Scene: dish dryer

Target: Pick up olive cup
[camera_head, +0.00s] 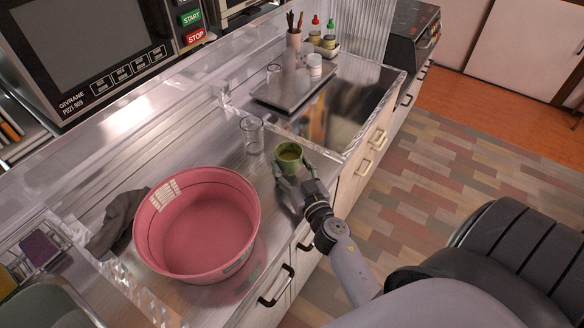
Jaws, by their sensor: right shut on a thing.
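The olive cup (289,155) is upright at the front part of the steel counter, near the sink's corner. My right gripper (296,176) reaches it from the front and is shut on it, with a finger at either side of the cup's body. Whether the cup's base touches the counter is hard to tell. My left gripper is not in this view.
A clear glass (251,136) stands just left of the cup. A large pink basin (197,225) takes up the counter further left, with a dark grey cloth (117,222) beside it. A tray (292,88) holding small items spans the sink.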

